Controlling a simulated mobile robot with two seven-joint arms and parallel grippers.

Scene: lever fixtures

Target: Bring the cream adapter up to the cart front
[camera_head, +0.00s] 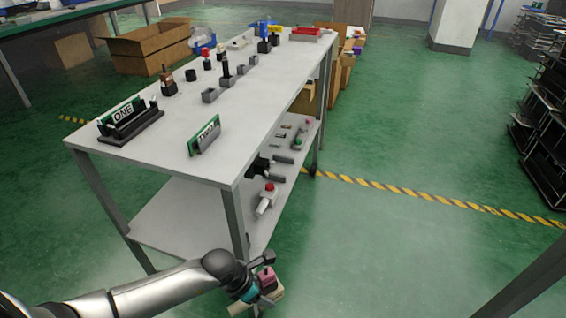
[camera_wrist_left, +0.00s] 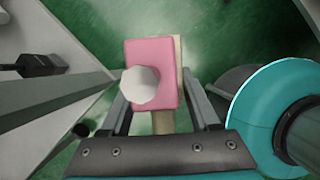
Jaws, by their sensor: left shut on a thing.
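My left gripper (camera_head: 260,290) is low in front of the near corner of the cart (camera_head: 255,115), beside its front leg and below the tabletop. It is shut on the cream adapter (camera_head: 270,299), which has a pink block on top. In the left wrist view the pink face with a pale round knob (camera_wrist_left: 148,88) fills the space between the two fingers. Cream edges of the adapter (camera_wrist_left: 163,123) show behind and below the pink part. The adapter is clear of the cart in the head view. My right gripper is not in view.
The cart top bears a "ONE" holder (camera_head: 130,120), a "TWO" sign (camera_head: 205,138), several small lever fixtures and a red tray (camera_head: 305,34). The lower shelf (camera_head: 165,225) holds several lever parts. The green floor right of the cart is open. Dark racks (camera_head: 545,125) stand far right.

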